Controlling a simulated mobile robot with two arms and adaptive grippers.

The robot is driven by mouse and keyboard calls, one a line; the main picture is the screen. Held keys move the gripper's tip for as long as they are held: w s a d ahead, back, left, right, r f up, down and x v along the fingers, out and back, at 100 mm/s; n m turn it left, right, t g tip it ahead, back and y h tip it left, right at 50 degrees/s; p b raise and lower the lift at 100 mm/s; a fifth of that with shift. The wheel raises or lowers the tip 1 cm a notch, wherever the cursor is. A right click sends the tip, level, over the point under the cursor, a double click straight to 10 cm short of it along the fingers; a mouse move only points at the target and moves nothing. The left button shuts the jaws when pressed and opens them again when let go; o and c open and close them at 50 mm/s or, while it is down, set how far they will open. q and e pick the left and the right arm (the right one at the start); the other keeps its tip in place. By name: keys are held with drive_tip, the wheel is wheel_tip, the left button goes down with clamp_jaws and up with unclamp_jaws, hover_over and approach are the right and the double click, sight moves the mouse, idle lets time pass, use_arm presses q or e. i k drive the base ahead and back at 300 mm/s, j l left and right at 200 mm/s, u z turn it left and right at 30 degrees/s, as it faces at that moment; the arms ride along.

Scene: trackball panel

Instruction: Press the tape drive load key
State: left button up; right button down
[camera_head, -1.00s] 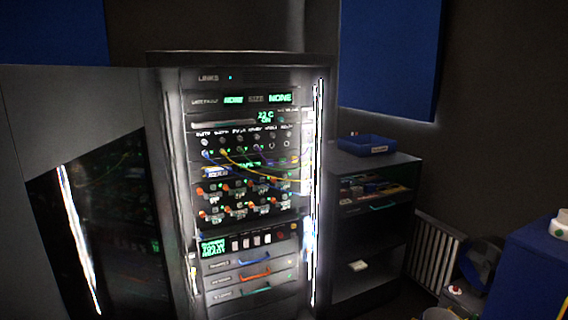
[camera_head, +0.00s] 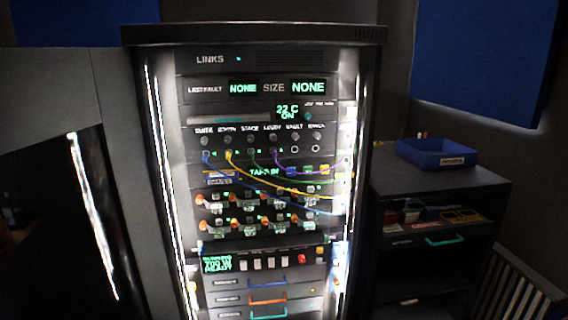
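The tall server rack (camera_head: 256,32) stands open in the middle of the head view. A unit about halfway up has a green display (camera_head: 265,172) that seems to begin with "TAP", which looks like the tape drive. Small coloured keys (camera_head: 309,169) sit to the right of that display, partly crossed by cables. Their labels are too small to read, so I cannot tell which one is the load key. Neither of my grippers is in view.
Blue, yellow, green and purple cables (camera_head: 270,189) hang across the rack front. An open door (camera_head: 60,100) stands at the left. A low cabinet (camera_head: 440,185) with a blue tray (camera_head: 437,153) stands at the right. A lower rack panel has white switches (camera_head: 264,264) and a red button (camera_head: 301,259).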

sight(292, 169)
drive_tip(key=i+j+u, duration=0.1)
drive_tip(key=i, duration=0.4)
drive_tip(key=i+j+u, duration=0.15)
drive_tip(key=i, duration=0.35)
